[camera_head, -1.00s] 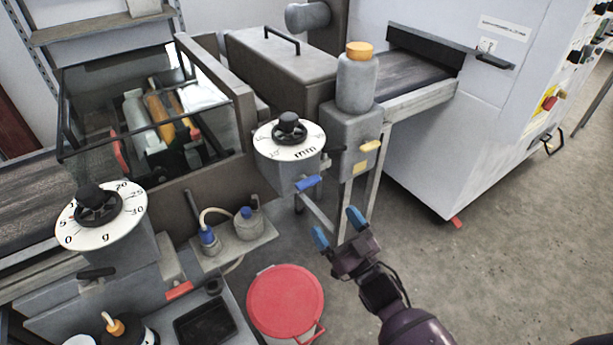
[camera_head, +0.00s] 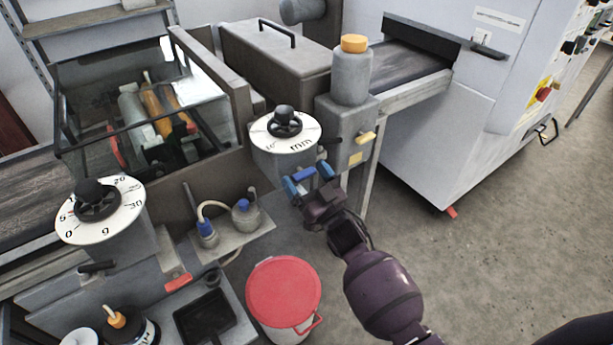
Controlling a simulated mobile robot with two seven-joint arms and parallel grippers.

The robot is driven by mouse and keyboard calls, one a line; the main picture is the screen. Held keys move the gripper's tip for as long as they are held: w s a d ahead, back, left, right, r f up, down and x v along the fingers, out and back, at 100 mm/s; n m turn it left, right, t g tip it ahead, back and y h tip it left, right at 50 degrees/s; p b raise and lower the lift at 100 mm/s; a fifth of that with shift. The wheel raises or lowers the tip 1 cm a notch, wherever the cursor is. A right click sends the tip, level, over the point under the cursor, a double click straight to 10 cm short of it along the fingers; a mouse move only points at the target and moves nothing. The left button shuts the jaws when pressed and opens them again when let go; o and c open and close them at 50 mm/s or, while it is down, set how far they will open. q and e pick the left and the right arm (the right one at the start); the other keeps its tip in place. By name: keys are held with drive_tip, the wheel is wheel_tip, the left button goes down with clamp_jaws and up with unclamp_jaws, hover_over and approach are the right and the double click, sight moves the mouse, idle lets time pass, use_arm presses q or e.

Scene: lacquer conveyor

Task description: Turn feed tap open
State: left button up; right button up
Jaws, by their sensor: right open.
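No label shows which handle is the feed tap; a yellow lever (camera_head: 366,138) on the grey bottle stand and a red lever (camera_head: 178,283) at lower left also show. My left gripper is not in view.
A grey bottle with an orange cap (camera_head: 351,70) stands just right of the dial. A small shelf with a blue-necked bottle (camera_head: 207,234) lies to the left. A red-lidded bucket (camera_head: 284,292) stands below. The floor at right is clear.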

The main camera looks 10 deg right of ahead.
drive_tip(key=c, duration=0.9)
drive_tip(key=shift+n, duration=0.4)
drive_tip(key=n+g+y, duration=0.1)
drive_tip(key=n, duration=0.2)
drive_tip(key=n+g+y, duration=0.1)
drive_tip(key=n+y, duration=0.1)
drive_tip(key=n, duration=0.1)
drive_tip(key=shift+d+r+n+p, duration=0.1)
drive_tip(key=shift+n+p, duration=0.2)
drive_tip(key=n+g+y, duration=0.1)
drive_tip(key=n, duration=0.2)
drive_tip(key=n+g+p, duration=0.1)
drive_tip(key=n, duration=0.2)
drive_tip(key=shift+y, duration=0.4)
drive_tip(key=n+g+p, duration=0.1)
drive_tip(key=n, duration=0.2)
drive_tip(key=n+g+p, duration=0.1)
drive_tip(key=n+g, duration=0.1)
drive_tip(key=n, duration=0.1)
drive_tip(key=shift+r, duration=0.15)
drive_tip(key=shift+n+g+p, duration=0.5)
drive_tip(key=shift+n+p, duration=0.45)
drive_tip(key=shift+n, duration=0.55)
